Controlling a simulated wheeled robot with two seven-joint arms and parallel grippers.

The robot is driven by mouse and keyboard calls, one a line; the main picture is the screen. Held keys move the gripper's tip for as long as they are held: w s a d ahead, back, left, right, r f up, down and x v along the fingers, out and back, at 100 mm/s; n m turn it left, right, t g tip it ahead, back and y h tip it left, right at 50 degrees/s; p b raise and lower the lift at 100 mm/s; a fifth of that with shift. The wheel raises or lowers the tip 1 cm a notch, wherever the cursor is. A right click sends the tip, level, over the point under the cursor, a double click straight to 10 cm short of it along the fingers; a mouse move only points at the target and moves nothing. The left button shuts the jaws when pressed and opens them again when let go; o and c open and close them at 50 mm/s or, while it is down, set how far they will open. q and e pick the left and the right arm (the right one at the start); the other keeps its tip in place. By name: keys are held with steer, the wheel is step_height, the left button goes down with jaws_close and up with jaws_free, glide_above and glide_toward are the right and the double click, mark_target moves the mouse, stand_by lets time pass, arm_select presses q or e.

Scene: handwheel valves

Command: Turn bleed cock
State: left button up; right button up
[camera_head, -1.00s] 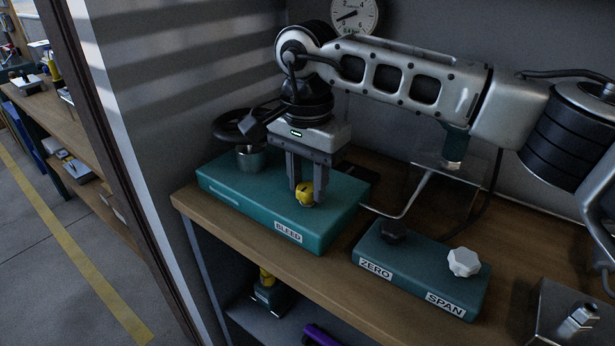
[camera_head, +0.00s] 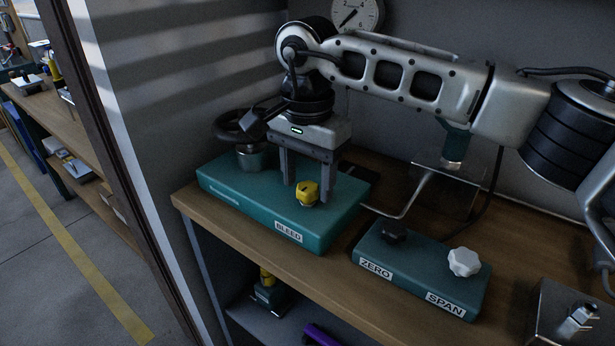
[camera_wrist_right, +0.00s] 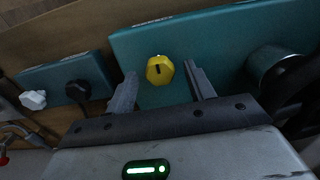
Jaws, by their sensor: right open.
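The bleed cock is a small yellow knob (camera_head: 307,194) on top of the teal block labelled BLEED (camera_head: 240,200). My right gripper (camera_head: 307,188) points down over it, open, with one finger on each side. In the right wrist view the yellow knob (camera_wrist_right: 160,70), with a dark mark on its top, sits between the spread fingertips (camera_wrist_right: 159,72), with a gap on both sides. My left gripper is not in view.
A dark handwheel (camera_head: 240,126) stands at the back left of the block. A smaller teal block (camera_head: 420,268) with a black knob (camera_head: 394,231) and a white knob (camera_head: 464,262) is at the right. A round gauge (camera_head: 356,14) hangs behind. The wooden bench edge (camera_head: 265,268) is in front.

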mark_target(308, 186)
step_height(308, 186, up, 16)
steer(key=shift+f+p, duration=0.2)
steer(key=shift+p, duration=0.25)
